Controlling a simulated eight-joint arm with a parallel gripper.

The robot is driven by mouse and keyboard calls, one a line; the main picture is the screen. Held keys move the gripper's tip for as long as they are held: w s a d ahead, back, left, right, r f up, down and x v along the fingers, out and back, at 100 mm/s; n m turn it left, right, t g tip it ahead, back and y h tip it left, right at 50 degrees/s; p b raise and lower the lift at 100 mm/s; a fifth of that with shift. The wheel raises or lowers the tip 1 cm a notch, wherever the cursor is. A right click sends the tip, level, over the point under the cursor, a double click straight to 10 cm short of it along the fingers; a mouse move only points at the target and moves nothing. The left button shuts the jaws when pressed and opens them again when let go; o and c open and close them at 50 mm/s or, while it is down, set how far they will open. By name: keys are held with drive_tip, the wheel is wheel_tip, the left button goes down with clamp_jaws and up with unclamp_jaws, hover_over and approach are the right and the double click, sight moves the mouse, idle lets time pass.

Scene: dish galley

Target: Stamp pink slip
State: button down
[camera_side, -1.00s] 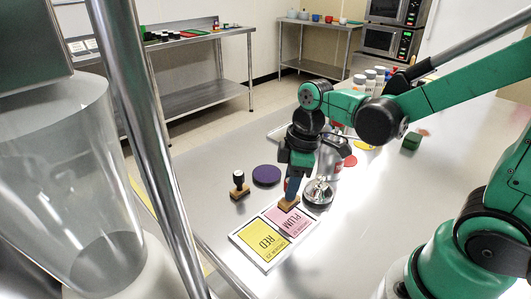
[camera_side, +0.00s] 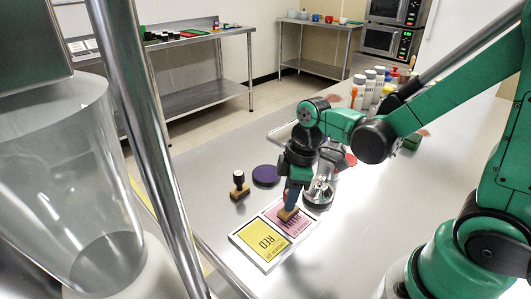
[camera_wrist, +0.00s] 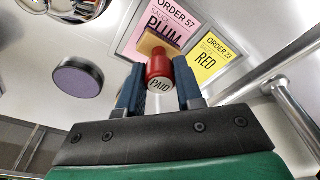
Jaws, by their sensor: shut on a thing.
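My gripper (camera_side: 292,190) is shut on a red-handled stamp (camera_wrist: 158,68) marked PAID, with a wooden base (camera_side: 288,213). The stamp is over the pink slip (camera_side: 292,222), which reads ORDER 57 and PLUM in the wrist view (camera_wrist: 168,22). The base looks to be on or just above the slip; I cannot tell if it touches. The yellow slip (camera_side: 264,244) reads RED and lies beside the pink one in the same white holder (camera_side: 266,268). It also shows in the wrist view (camera_wrist: 208,58). The stamp and gripper hide part of the pink slip.
A second stamp with a black handle (camera_side: 239,181) stands left of the slips. A shiny metal object (camera_side: 319,190) stands close right of my gripper. Several bottles (camera_side: 369,90) stand farther back.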

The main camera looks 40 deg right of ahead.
drive_tip(key=shift+f, duration=0.55)
idle(0.4)
drive_tip(key=shift+r, duration=0.1)
idle(0.4)
drive_tip(key=shift+r, duration=3.45)
